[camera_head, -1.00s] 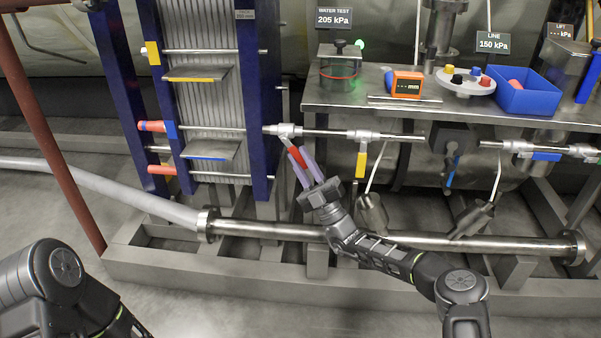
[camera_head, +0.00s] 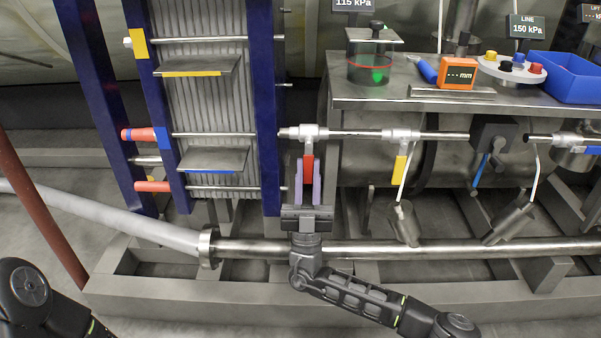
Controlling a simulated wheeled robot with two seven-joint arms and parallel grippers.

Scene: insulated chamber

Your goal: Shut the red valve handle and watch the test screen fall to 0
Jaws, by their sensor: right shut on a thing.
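The red valve handle (camera_head: 308,168) hangs nearly straight down from its valve (camera_head: 308,133) on the upper horizontal pipe, across the pipe's line. My right gripper (camera_head: 308,188) comes from below with a purple finger on each side of the handle and is shut on it. The handle's lower part is hidden by the gripper. The test screen (camera_head: 353,4) is cut by the top edge and shows 115 kPa; its title is out of view. Part of my left arm shows at bottom left, but its gripper is out of view.
A yellow handle (camera_head: 399,170) and a blue handle (camera_head: 481,169) hang to the right. The line screen (camera_head: 527,27) reads 150 kPa. The bench (camera_head: 400,103) carries a gauge and a blue bin (camera_head: 570,83). A blue-framed plate stack (camera_head: 268,100) stands close left.

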